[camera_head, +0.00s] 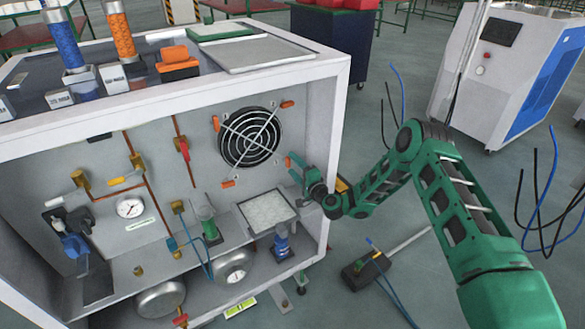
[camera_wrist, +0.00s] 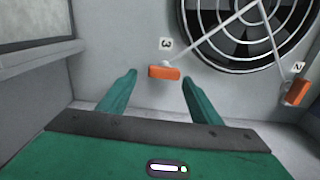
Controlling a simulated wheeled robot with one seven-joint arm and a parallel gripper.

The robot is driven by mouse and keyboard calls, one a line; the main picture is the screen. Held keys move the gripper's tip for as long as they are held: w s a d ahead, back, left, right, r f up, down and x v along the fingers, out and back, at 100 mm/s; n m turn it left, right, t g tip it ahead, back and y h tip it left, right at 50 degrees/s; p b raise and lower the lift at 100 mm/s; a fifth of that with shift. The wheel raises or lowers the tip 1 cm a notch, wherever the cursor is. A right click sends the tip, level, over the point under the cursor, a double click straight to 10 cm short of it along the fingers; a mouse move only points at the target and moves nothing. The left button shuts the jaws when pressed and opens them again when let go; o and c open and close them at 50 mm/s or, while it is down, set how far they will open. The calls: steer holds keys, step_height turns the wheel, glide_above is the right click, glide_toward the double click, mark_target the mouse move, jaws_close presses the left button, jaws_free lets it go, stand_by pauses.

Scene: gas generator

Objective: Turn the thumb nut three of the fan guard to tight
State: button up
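The fan guard (camera_head: 249,137) is a round black wire grille on the cabinet's back panel, with orange thumb nuts around it. Thumb nut three (camera_wrist: 164,73) is a small orange bar beside the label 3 in the wrist view, lying crosswise. In the head view it is a small orange spot (camera_head: 288,162) at the guard's lower right, partly hidden by my gripper. My green gripper (camera_wrist: 160,79) is open. Its two fingertips appear on either side of the nut, with visible gaps. In the head view my gripper (camera_head: 293,167) reaches in from the right, close to the panel.
Thumb nut two (camera_wrist: 297,91) is to the right in the wrist view. Other nuts are at the guard's upper left (camera_head: 216,123) and lower left (camera_head: 228,184). A framed mesh panel (camera_head: 267,211) and a blue-topped cylinder (camera_head: 281,241) lie below my gripper. The cabinet's right wall (camera_head: 325,160) is close by.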

steer(key=shift+s+a+r, duration=0.1)
steer(key=shift+a+r, duration=0.05)
steer(key=shift+a, duration=0.05)
steer(key=shift+s, duration=0.1)
steer(key=v, duration=1)
steer(key=shift+d, duration=0.3)
